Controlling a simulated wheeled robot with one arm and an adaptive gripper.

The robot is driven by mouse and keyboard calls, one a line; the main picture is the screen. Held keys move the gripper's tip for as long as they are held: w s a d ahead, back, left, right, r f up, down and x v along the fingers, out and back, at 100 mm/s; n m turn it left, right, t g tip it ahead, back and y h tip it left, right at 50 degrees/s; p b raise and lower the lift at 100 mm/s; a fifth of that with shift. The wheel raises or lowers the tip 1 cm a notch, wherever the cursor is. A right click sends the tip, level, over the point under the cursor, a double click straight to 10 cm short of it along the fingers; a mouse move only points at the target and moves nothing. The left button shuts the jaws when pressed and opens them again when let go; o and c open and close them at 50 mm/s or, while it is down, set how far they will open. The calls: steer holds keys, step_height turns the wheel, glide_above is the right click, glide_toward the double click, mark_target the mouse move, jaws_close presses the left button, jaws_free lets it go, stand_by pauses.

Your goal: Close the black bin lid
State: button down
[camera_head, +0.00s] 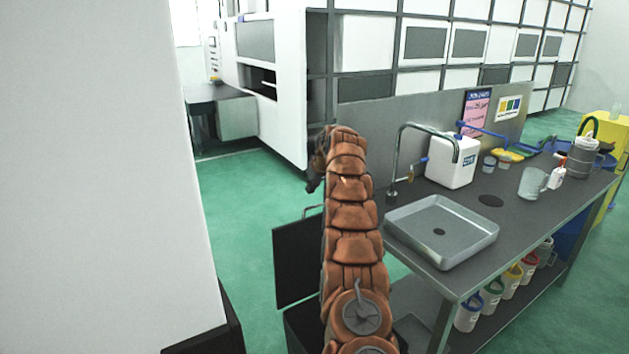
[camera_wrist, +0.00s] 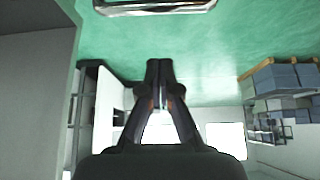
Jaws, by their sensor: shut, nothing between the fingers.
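The black bin lid (camera_head: 299,262) stands upright, raised open, left of the metal bench in the head view. The dark bin body (camera_head: 300,328) is below, mostly hidden by my arm. My gripper (camera_head: 313,178) is small and partly hidden at the far end of my orange-brown arm, appearing above the lid in the picture. In the wrist view my gripper (camera_wrist: 160,66) has its fingertips together with nothing between them. A shiny rounded metal edge at the top of that view cannot be identified for certain.
A white wall (camera_head: 100,170) fills the left. Green floor (camera_head: 240,215) is clear between.

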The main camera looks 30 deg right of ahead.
steer(key=s+f+b, duration=0.1)
steer(key=b, duration=0.2)
steer(key=s+f+b, duration=0.1)
steer(key=f+b, duration=0.1)
steer(key=b, duration=0.1)
steer(key=shift+s+a+f, duration=0.1)
steer(key=shift+s+f, duration=0.05)
steer(key=shift+s, duration=0.05)
stand_by(0.6)
steer(key=shift+s, duration=0.1)
stand_by(0.3)
